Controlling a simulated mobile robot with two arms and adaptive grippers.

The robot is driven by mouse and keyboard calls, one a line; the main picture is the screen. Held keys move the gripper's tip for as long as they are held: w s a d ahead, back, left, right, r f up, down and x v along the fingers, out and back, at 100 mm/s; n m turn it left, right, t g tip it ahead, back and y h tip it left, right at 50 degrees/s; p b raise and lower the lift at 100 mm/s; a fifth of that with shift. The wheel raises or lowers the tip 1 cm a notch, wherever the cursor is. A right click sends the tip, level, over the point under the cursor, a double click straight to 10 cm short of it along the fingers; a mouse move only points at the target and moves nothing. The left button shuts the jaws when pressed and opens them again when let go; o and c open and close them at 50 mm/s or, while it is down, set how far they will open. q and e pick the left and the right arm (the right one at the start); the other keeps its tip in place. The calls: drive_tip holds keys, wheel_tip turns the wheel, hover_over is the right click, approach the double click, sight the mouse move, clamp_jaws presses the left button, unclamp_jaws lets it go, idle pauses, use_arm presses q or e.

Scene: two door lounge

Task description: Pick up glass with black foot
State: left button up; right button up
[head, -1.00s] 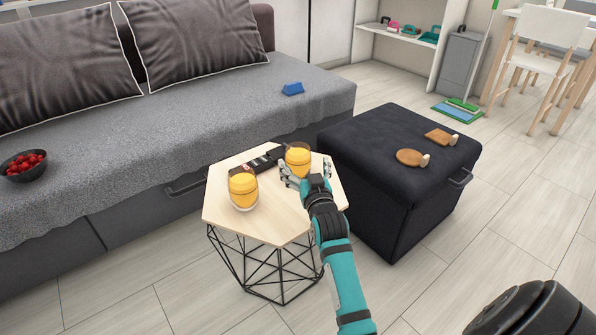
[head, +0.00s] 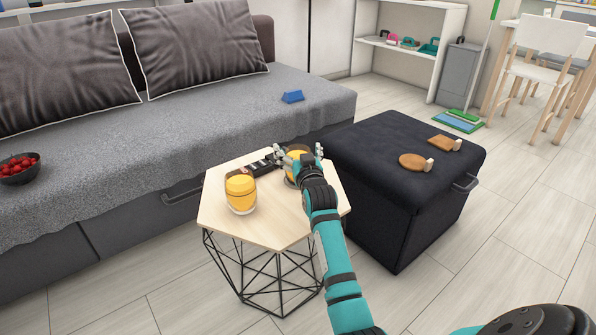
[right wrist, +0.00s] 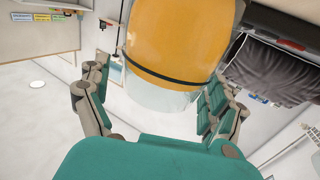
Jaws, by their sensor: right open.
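Two glasses of orange content stand on the pale hexagonal side table (head: 235,232). The far-right glass (head: 297,153) is partly hidden by my right gripper (head: 299,153); a dark edge shows low on it. In the right wrist view this glass (right wrist: 178,45) is large, with a thin black line around its lower part and a clear lower end. My open right gripper (right wrist: 158,78) has fingers on both sides of it; contact cannot be told. The other glass (head: 241,192), at the table's left, has a clear base. My left gripper is not in view.
A dark object (head: 261,166) lies behind the glasses on the table. A black ottoman (head: 375,175) stands close at right, with two wooden pieces on top. The grey sofa (head: 190,125) is behind, holding a bowl of red fruit (head: 18,168) and a blue block (head: 292,97).

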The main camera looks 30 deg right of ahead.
drive_tip(key=shift+c, duration=0.3)
drive_tip(key=c, duration=1.6)
drive_tip(key=shift+c, duration=0.6)
drive_tip(key=shift+r, duration=0.2)
